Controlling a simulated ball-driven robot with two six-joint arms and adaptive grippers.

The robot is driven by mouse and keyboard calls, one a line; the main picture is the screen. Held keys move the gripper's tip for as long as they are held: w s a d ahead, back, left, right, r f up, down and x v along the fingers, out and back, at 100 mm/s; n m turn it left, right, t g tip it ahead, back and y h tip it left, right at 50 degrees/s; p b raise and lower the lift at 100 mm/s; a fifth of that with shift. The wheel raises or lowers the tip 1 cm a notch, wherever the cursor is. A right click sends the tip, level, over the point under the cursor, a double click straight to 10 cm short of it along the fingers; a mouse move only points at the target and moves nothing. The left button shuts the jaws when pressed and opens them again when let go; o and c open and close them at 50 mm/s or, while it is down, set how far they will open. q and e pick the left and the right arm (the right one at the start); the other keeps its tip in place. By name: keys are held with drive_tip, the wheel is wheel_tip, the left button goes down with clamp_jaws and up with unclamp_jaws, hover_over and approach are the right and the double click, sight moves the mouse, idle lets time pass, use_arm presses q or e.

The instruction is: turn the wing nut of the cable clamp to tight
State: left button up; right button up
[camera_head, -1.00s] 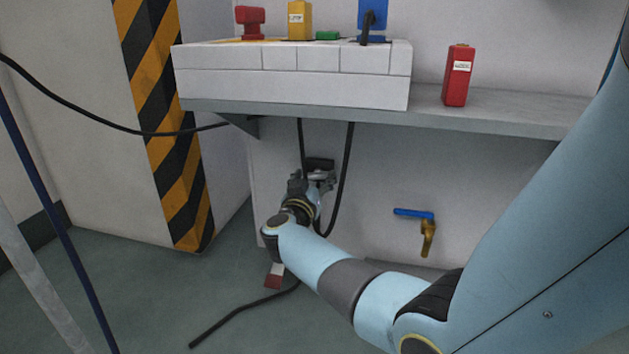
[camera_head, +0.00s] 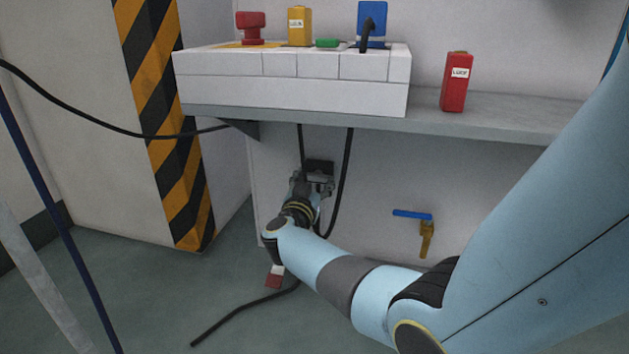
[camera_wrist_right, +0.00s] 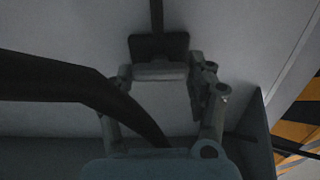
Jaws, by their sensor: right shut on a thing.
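The cable clamp shows as a dark block (camera_head: 319,166) on the pale wall panel under the shelf, with black cables close by. My right gripper (camera_head: 316,182) is at the front of the clamp, shut on its wing nut. The nut is mostly hidden by the fingers in the head view. In the dim right wrist view the clamp's dark plate (camera_wrist_right: 158,44) lies just beyond the gripper (camera_wrist_right: 160,73), and I cannot make out the nut's wings clearly. My left gripper is not in view.
A black cable (camera_head: 347,175) hangs right of my gripper, and a thick dark cable (camera_wrist_right: 60,80) crosses the wrist view. A brass valve with a blue handle (camera_head: 412,214) is to the right. The shelf (camera_head: 480,120) overhangs, carrying a red box (camera_head: 456,82).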

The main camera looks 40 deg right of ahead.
drive_tip(key=o, duration=1.2)
drive_tip(key=shift+a, duration=0.1)
drive_tip(key=v, duration=0.7)
drive_tip(key=shift+s+a, duration=0.15)
drive_tip(key=shift+f, duration=0.1)
